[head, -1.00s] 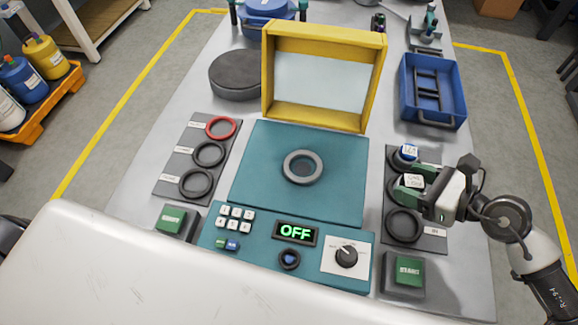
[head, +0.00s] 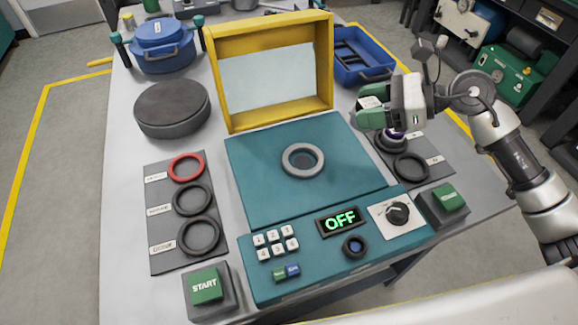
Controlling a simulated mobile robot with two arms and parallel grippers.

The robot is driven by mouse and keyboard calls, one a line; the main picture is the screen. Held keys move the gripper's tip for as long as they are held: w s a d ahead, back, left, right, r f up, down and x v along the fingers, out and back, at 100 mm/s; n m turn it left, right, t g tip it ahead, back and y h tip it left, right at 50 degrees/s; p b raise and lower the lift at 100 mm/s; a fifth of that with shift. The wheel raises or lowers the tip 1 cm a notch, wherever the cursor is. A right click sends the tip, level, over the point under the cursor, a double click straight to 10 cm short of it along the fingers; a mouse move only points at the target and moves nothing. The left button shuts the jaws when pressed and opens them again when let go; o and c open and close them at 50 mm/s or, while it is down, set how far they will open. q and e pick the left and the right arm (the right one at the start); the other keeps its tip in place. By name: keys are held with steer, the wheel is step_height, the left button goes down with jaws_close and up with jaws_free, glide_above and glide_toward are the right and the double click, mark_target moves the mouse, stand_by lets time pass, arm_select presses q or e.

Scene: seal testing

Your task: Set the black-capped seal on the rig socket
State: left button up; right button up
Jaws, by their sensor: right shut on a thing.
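The rig is a teal block with a grey ring socket (head: 288,154) in its top; the socket is empty. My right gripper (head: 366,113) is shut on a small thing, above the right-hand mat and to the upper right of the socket. Only a pale label (head: 370,102) of the held thing shows between the green fingers; its cap colour is hidden. Another seal with a purple and white cap (head: 396,134) sits on the right-hand mat, partly behind the gripper. My left gripper is out of view.
An open yellow-framed guard (head: 220,85) stands behind the socket. A left mat (head: 160,225) holds one red and two black rings. A black ring (head: 411,168) lies on the right mat. Green START buttons (head: 206,287) flank the panel, whose display (head: 340,220) reads OFF.

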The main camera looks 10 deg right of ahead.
steer(key=a+f, duration=0.2)
steer(key=a, duration=0.1)
steer(key=a+f+p, duration=0.1)
steer(key=a+f, duration=0.1)
steer(key=a, duration=0.2)
steer(key=w+a+f+p, duration=0.1)
steer(key=a+f, duration=0.1)
steer(key=a, duration=0.1)
steer(key=shift+a+f, duration=0.1)
steer(key=shift+a, duration=0.25)
steer(key=shift+a+f, duration=0.2)
steer(key=shift+a, duration=0.05)
step_height(320, 180, down, 4)
steer(key=shift+f, duration=0.15)
steer(key=shift+f, duration=0.2)
steer(key=o, duration=1.1)
steer(key=shift+o, duration=0.2)
